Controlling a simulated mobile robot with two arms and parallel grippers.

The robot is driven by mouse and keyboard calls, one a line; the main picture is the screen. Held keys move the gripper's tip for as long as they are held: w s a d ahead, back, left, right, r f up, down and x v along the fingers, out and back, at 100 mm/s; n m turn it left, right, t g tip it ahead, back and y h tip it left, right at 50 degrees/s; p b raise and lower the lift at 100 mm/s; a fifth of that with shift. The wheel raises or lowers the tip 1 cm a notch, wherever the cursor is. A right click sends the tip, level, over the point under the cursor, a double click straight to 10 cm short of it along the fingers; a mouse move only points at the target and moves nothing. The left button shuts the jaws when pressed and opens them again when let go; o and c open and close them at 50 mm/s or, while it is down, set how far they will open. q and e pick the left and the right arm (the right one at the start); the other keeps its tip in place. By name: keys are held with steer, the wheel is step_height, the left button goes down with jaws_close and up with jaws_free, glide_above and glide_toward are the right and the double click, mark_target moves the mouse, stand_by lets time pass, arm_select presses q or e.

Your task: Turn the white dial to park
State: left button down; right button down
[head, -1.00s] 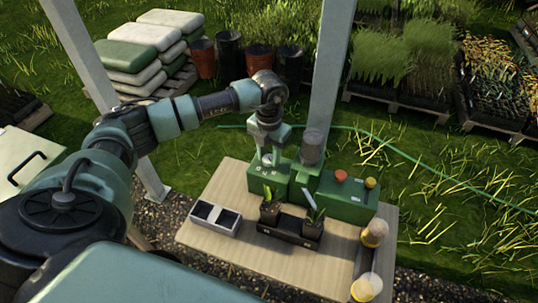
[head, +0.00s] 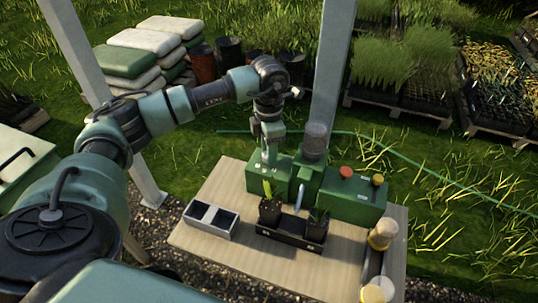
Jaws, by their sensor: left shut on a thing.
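A green machine (head: 345,196) stands at the back of a wooden table. My left gripper (head: 269,158) comes down from above onto the low left block (head: 256,180) of this machine. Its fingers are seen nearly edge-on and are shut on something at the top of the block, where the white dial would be. The dial is hidden behind the fingers, so its pointer and the park mark cannot be read. My right gripper is not in view.
A red button (head: 346,172) and a yellow knob (head: 377,180) sit on the machine's right part. In front are two potted plants in a black tray (head: 289,237) and a grey two-compartment box (head: 210,219). A post (head: 330,85) rises behind.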

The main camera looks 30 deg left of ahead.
arm_select(q)
steer(key=shift+w+r+m, duration=0.1)
steer(key=shift+m, duration=0.4)
steer(key=c, duration=1)
jaws_free()
steer(key=shift+o, duration=0.2)
step_height(320, 180, up, 8)
steer(key=shift+f+b, duration=0.1)
steer(key=shift+b, duration=0.9)
